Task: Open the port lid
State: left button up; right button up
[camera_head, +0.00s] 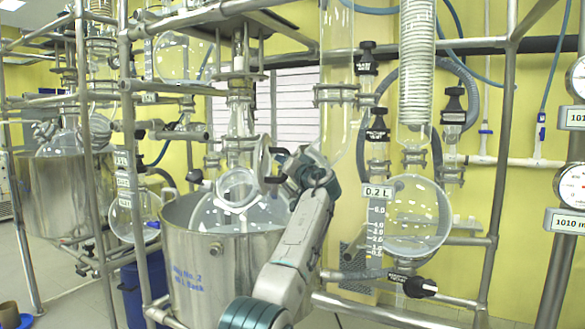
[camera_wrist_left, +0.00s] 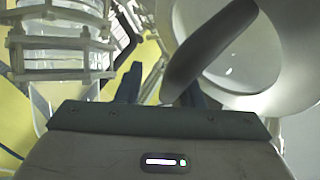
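The glass reactor vessel (camera_head: 232,219) sits inside a steel bath in the head view. Its round port (camera_head: 237,188) is on top. A clear round port lid (camera_head: 262,158) with a pale rim stands steeply tilted above the port's right side. My left gripper (camera_head: 277,166) is at the lid's right edge, its dark fingertips apart. In the left wrist view its fingers (camera_wrist_left: 161,90) are apart, and a grey curved handle (camera_wrist_left: 208,48) reaches down between them, closer to the right finger. I cannot tell whether they touch. A pale round rim lies behind the handle. My right gripper is not in view.
Metal frame pipes (camera_head: 127,120) rise close on the left. A round glass flask (camera_head: 418,215) and valves stand to the right. Glass columns (camera_head: 337,75) hang above and behind the gripper.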

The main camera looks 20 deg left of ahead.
pick_arm(q)
jog(key=shift+s+d+r, duration=0.15)
jog(key=shift+s+r, duration=0.05)
jog(key=shift+r, duration=0.1)
jog(key=b+v, duration=0.4)
jog(key=v, duration=0.6)
jog(key=shift+d+f, duration=0.2)
jog(key=shift+f, duration=0.1)
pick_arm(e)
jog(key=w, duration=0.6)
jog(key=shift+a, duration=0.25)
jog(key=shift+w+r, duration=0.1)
